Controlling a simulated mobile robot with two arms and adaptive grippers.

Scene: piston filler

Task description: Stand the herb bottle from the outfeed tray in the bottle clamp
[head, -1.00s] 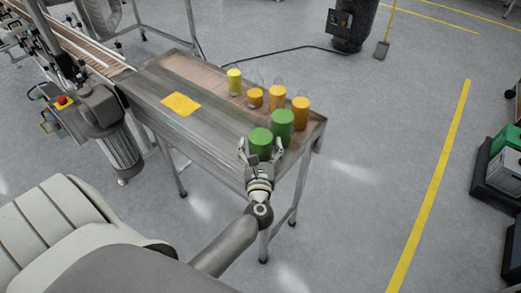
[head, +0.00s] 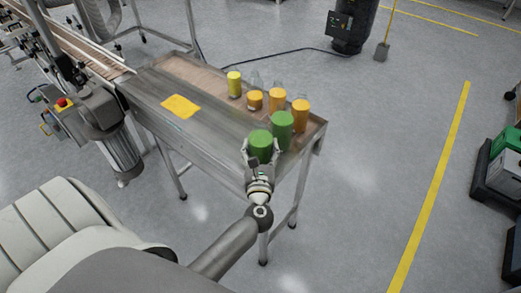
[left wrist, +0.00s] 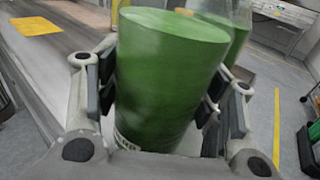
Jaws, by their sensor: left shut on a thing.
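A green-filled bottle (head: 260,143), which looks like the herb bottle, stands at the near edge of the outfeed tray (head: 170,125). My left gripper (head: 261,153) is shut around its sides; in the left wrist view its finger pads flank the green bottle (left wrist: 165,75). The bottle looks upright and its base is hidden. A second green bottle (head: 282,126) stands close behind it and shows partly in the left wrist view (left wrist: 238,38). I cannot make out the bottle clamp. My right gripper is not in view.
Orange-filled bottles (head: 300,112) and a yellow-filled one (head: 234,85) stand farther back on the tray. A yellow square (head: 180,105) lies on the bare metal to the left. A conveyor (head: 85,45) joins at the upper left. Open floor lies to the right.

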